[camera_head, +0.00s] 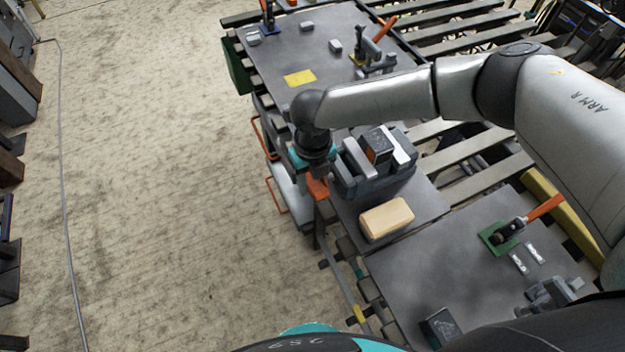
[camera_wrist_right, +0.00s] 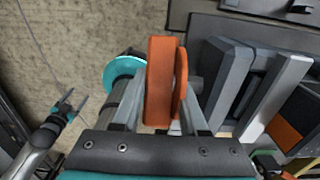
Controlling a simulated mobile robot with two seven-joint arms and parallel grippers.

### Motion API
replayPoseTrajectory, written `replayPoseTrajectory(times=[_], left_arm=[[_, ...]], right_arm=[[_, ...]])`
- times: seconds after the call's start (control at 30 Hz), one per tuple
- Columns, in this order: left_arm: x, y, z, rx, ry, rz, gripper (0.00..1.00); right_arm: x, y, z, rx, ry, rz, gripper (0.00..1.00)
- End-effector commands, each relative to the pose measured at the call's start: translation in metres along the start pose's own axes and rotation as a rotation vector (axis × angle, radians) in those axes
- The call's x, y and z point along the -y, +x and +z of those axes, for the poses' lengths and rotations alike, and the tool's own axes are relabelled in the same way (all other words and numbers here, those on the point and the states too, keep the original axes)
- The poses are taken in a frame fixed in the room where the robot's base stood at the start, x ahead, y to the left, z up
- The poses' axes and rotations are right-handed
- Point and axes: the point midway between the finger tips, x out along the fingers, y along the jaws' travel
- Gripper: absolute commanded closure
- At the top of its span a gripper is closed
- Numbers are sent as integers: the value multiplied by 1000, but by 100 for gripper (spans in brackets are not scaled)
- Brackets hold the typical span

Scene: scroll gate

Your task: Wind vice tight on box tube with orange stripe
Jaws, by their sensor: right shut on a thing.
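My right gripper (camera_head: 316,178) is shut on the orange handle (camera_wrist_right: 163,85) of the vice; the handle stands between its fingers in the right wrist view. The grey vice (camera_head: 372,182) sits on the dark bench, just right of the gripper. The box tube with the orange stripe (camera_head: 378,143) stands between the vice's jaws, and it also shows at the right edge of the wrist view (camera_wrist_right: 297,118). I cannot tell whether both jaws touch it. My left gripper (camera_wrist_right: 70,108) shows small at the left of the wrist view, open and empty, away from the vice.
A tan block (camera_head: 386,218) lies on the bench in front of the vice. A green-based clamp with an orange handle (camera_head: 505,234) stands on the near plate. A yellow sheet (camera_head: 299,78) and more clamps are on the far table.

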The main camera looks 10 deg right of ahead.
Motion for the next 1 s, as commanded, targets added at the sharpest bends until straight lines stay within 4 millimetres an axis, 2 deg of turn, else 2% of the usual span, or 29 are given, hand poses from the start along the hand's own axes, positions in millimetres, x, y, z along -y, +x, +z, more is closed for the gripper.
replayPoseTrajectory(times=[0.1,0.47,0.67,1.0], left_arm=[[1,0,0,0,1,-1,28],[1,-4,0,0,2,-1,28],[1,-16,-2,-1,2,-1,28],[2,-40,-4,-2,2,-1,28]], right_arm=[[1,0,0,0,1,-1,100],[1,-1,-1,22,1,-1,100],[0,-2,-2,94,1,1,100],[-1,-2,-5,311,1,3,100]])
